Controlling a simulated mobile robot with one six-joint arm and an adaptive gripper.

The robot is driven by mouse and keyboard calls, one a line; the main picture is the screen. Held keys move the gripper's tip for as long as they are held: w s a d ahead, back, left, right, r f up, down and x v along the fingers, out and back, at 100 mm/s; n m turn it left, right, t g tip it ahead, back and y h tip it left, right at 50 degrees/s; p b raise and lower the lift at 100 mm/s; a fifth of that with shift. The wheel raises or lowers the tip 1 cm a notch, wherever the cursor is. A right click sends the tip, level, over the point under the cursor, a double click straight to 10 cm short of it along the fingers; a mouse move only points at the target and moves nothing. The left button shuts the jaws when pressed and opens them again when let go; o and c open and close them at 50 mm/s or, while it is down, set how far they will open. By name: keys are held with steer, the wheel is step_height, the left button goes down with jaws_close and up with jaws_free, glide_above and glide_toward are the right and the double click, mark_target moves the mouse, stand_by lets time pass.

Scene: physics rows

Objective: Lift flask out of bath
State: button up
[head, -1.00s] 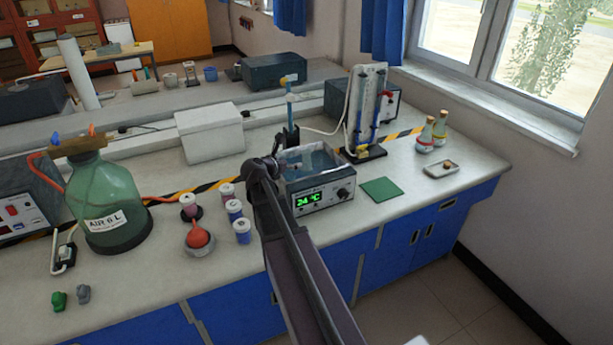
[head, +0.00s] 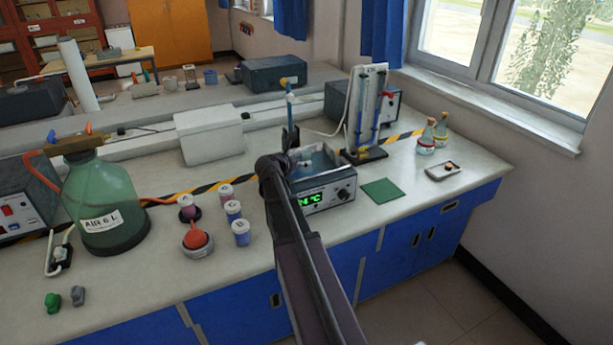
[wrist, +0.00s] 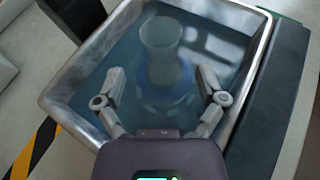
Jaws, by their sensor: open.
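The water bath (head: 340,176) is a metal tub with a green lit display, on the bench in the head view; my arm partly covers it. In the wrist view its metal rim (wrist: 250,88) frames bluish water. The flask (wrist: 163,60) stands in the water, pale, with a flared neck and a wider, blurred lower body. My gripper (wrist: 160,84) is open over the bath, one finger on each side of the flask. Whether the fingers touch the glass, I cannot tell. In the head view my arm and the bath wall hide the flask.
A green mat (head: 381,190) lies right of the bath. Several small jars, one of them the jar (head: 241,232), stand left of my arm. A stand with blue columns (head: 366,112) is behind the bath. A large green bottle (head: 102,205) stands far left.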

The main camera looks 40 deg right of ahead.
mark_target(304, 160)
steer(key=shift+b+x, duration=0.9)
steer(key=shift+x, duration=1.6)
steer(key=shift+s, duration=0.15)
jaws_close()
